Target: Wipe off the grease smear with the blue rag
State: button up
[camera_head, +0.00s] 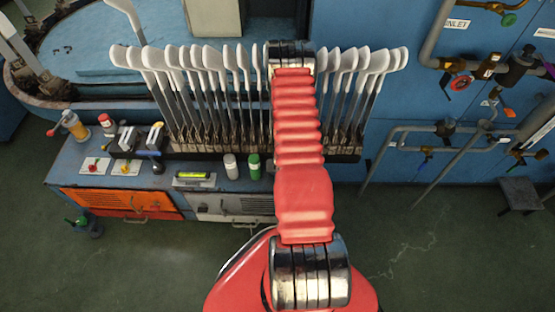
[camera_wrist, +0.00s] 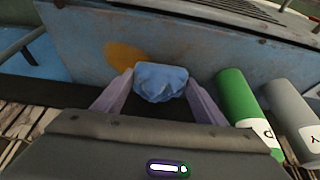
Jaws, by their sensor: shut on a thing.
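The blue rag (camera_wrist: 160,80) is bunched up between the two fingertips of my gripper (camera_wrist: 160,86), which is shut on it, in the wrist view. The grease smear (camera_wrist: 122,54) is a yellow-orange patch on a worn blue-grey panel, just up and left of the rag in the picture. The rag seems to lie beside its lower right edge; I cannot tell whether it touches the panel. In the head view my red arm hides the gripper and the rag, and I cannot make out the smear.
A green bottle (camera_wrist: 238,98) and a grey-white bottle (camera_wrist: 290,110) stand close right of my gripper. In the head view a workbench (camera_head: 75,172) carries tools, a level (camera_head: 194,179) and bottles. A row of white sock forms (camera_head: 190,62) stands behind. Pipes with valves (camera_head: 459,82) are at right.

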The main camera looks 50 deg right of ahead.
jog(key=shift+w+a+f, duration=0.1)
jog(key=shift+w+a, duration=0.45)
jog(key=shift+w, duration=0.05)
jog(key=shift+w+a+r, duration=0.1)
jog(key=shift+w+r, duration=0.05)
jog(key=shift+r, duration=0.3)
jog(key=shift+w+a+r, duration=0.1)
jog(key=shift+r, duration=0.3)
jog(key=shift+s+d+r, duration=0.1)
jog(key=shift+r, duration=1.4)
jog(key=shift+s+d+r, duration=0.1)
jog(key=shift+r, duration=1.4)
